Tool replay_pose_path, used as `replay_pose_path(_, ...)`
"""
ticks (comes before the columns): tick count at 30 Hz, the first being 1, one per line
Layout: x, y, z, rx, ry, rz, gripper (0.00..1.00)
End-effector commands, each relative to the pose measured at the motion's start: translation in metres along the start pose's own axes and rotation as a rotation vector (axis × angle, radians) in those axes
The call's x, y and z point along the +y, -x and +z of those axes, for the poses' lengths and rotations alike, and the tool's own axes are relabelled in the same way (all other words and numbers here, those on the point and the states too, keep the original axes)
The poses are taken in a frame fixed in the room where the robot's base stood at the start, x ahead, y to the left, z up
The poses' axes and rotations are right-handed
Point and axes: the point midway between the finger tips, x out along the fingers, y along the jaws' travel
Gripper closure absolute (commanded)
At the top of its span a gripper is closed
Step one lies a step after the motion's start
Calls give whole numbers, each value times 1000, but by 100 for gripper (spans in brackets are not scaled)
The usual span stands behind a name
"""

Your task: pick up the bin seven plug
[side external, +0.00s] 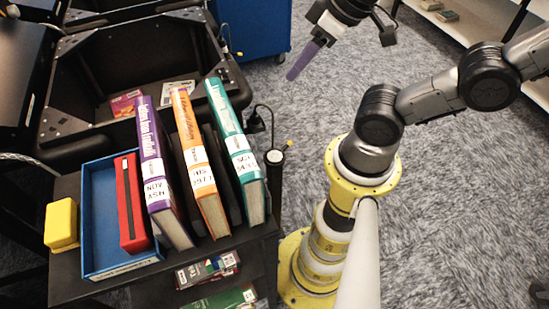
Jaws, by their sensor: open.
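No label reading bin seven shows, so I cannot tell which part is the bin seven plug. A black plug-like piece (255,122) with a thin cable sits at the right side of the black bin, just right of the teal book. Another thin cable with a small yellow tip (238,53) is at the bin's upper right corner. My gripper (299,66) is at the top centre, over the floor, right of both and apart from them. Its purple fingers point down and left; they overlap in this view. It is open, and nothing shows between the fingers.
A black bin (75,117) is at the upper left. Purple (154,160), orange (193,150) and teal (236,145) books stand on a dark cart beside a blue tray (100,215) holding a red case (131,200). A black post (274,180) stands right of the books. Carpet is clear around my gripper.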

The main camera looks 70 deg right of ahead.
Motion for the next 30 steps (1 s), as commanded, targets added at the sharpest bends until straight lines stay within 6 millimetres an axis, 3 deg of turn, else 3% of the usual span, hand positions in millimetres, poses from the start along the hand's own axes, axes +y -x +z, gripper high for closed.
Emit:
replay_pose_path(1, 0, 0, 0, 0, 0, 0, 48)
replay_pose_path(7, 0, 0, 0, 0, 0, 0, 15)
replay_pose_path(15, 0, 1, 0, 1, 0, 0, 15)
replay_pose_path(19, 0, 13, -8, 5, 0, 0, 15)
replay_pose_path(24, 1, 48, -30, -8, -18, 2, 15)
replay_pose_path(30, 14, 51, -71, -121, -223, 17, 15)
